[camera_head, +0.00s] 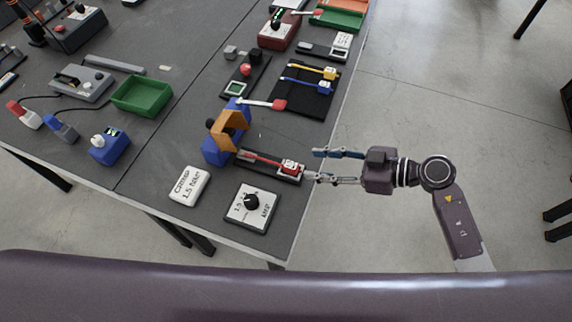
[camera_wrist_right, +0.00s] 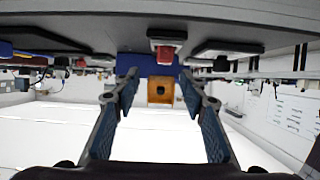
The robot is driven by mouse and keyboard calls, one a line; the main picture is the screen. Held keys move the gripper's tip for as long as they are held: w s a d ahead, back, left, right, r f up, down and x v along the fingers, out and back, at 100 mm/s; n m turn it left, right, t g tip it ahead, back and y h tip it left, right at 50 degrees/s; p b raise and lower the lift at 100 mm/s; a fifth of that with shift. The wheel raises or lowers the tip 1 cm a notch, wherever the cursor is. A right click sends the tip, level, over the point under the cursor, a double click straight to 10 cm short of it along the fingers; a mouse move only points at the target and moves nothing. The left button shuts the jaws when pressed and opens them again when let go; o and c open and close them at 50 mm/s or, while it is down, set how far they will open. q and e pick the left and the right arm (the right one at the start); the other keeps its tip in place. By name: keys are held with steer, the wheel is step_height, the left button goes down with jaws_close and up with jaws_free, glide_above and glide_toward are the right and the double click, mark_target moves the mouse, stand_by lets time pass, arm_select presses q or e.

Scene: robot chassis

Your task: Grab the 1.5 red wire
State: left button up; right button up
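A red wire (camera_head: 262,160) lies along a dark holder near the table's right edge, with a red-and-white end block (camera_head: 291,167) facing my right gripper. A red end piece (camera_wrist_right: 165,52) also shows in the right wrist view, above the space between the fingers in the picture. My right gripper (camera_head: 314,165) is open and empty, just right of the holder and beyond the table edge. Its two blue-padded fingers are spread apart in the wrist view (camera_wrist_right: 158,80). A white block (camera_head: 188,186) marked with "1.5" lies left of the holder. My left gripper is not in view.
A blue-and-orange tool (camera_head: 222,143) stands at the holder's far end. A dial box (camera_head: 251,206) sits in front. A black tray (camera_head: 304,97) holds yellow and blue wires, with a red-ended piece (camera_head: 275,104) beside it.

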mark_target(290, 164)
steer(key=x, duration=0.7)
steer(key=shift+s+a+f+p, duration=0.2)
steer(key=shift+a+f+p, duration=0.05)
steer(key=shift+a+p, duration=0.15)
steer(key=shift+c, duration=0.2)
jaws_close()
